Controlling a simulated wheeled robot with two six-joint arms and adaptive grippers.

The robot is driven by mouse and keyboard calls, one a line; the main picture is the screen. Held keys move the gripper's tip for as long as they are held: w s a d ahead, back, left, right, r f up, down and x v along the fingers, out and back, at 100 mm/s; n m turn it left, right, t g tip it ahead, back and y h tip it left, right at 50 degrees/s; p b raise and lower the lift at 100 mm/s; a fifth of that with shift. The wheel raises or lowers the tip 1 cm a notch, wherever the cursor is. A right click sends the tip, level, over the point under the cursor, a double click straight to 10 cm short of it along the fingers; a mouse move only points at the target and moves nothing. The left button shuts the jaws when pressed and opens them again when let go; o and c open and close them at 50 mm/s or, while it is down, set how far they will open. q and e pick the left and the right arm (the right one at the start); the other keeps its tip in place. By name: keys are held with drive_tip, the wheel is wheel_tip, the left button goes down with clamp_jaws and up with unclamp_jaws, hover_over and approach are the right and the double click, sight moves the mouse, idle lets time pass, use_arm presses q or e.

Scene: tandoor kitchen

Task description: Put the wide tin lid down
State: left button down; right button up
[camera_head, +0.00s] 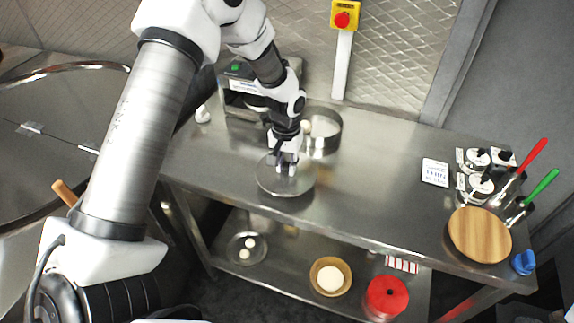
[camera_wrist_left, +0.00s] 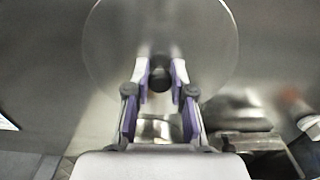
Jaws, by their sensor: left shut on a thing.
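The wide tin lid (camera_head: 290,187) is a round, flat, shiny metal disc near the front edge of the steel table, left of the middle. It fills the upper middle of the left wrist view (camera_wrist_left: 210,45). My left gripper (camera_head: 286,163) points down over it and is shut on its dark knob (camera_wrist_left: 160,77), between the purple-padded fingers. The lid looks level, low over or on the table top; I cannot tell if it touches. A wide open metal tin (camera_head: 326,142) with pale contents stands just behind it. My right gripper is not in view.
A scale-like machine (camera_head: 240,97) stands behind left. The table (camera_head: 375,210) is bare right of the lid, up to a white card (camera_head: 435,172). A round wooden board (camera_head: 480,235) and utensils lie at the right end. A lower shelf holds a red pot (camera_head: 387,296) and a bowl (camera_head: 330,277).

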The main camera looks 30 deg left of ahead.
sight(287, 172)
use_arm(q)
drive_tip(key=shift+w+f, duration=0.2)
drive_tip(key=shift+f, duration=0.15)
wheel_tip(287, 172, down, 2)
drive_tip(key=shift+f+p, duration=0.2)
drive_tip(key=shift+p, duration=0.6)
drive_tip(key=shift+f, duration=0.25)
drive_tip(key=c, duration=1)
unclamp_jaws()
